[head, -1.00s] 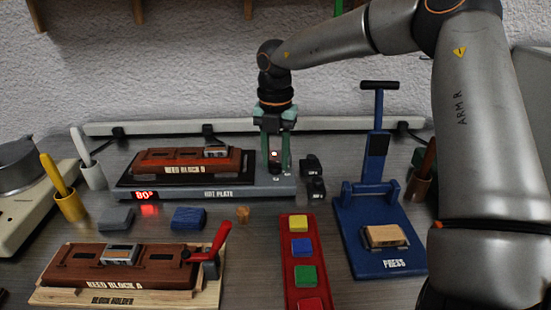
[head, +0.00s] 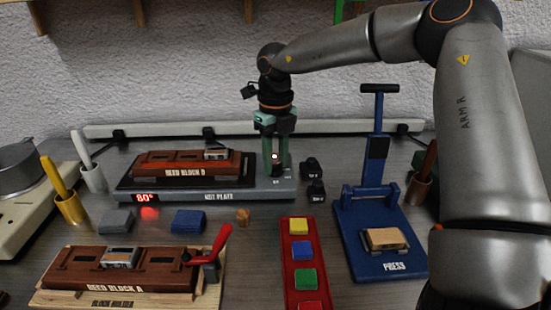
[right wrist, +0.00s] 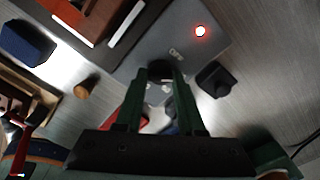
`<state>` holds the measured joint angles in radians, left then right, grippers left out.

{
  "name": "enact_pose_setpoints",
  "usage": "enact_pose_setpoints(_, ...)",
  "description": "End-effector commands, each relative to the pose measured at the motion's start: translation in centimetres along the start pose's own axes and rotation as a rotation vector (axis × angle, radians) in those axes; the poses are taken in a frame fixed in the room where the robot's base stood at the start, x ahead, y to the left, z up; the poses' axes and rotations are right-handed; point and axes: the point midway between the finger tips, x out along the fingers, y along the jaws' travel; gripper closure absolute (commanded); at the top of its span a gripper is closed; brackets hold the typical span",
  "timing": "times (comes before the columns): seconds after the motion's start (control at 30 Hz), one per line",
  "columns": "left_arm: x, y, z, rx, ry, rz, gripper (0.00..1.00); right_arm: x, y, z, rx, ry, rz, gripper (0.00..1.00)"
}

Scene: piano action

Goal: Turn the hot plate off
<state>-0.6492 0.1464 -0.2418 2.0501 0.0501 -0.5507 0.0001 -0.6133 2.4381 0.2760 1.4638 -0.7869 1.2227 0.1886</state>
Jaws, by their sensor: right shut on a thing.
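The hot plate (head: 255,195) is a long grey unit with Reed Block D (head: 185,163) on its dark top at the left. Its red display (head: 145,198) is lit at the front left. My right gripper (head: 277,168) points down at the plate's right end, shut on a small dark knob, which also shows between the fingertips in the right wrist view (right wrist: 160,71). A red light (right wrist: 200,31) glows on the plate's grey surface beside the knob. The fingers partly hide the knob in the head view. My left gripper is not in view.
Two small black pieces (head: 316,190) stand just right of the plate. A blue press (head: 372,262) stands farther right. Reed Block A (head: 140,281) in its holder and a red tray (head: 288,254) of coloured blocks lie in front.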

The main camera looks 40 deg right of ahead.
Motion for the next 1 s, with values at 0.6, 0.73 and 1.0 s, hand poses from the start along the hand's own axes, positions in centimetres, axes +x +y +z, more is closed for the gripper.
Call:
enact_pose_setpoints(0.6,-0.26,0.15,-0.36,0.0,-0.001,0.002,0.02,0.0,-0.01,-0.06,-0.579,0.002,0.002,1.0)
enact_pose_setpoints(0.73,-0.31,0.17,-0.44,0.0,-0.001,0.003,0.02,-0.01,-0.01,-0.05,-0.685,0.002,0.001,1.0)
enact_pose_setpoints(1.0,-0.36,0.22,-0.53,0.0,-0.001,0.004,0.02,-0.01,0.0,-0.04,-0.844,0.002,0.001,1.0)
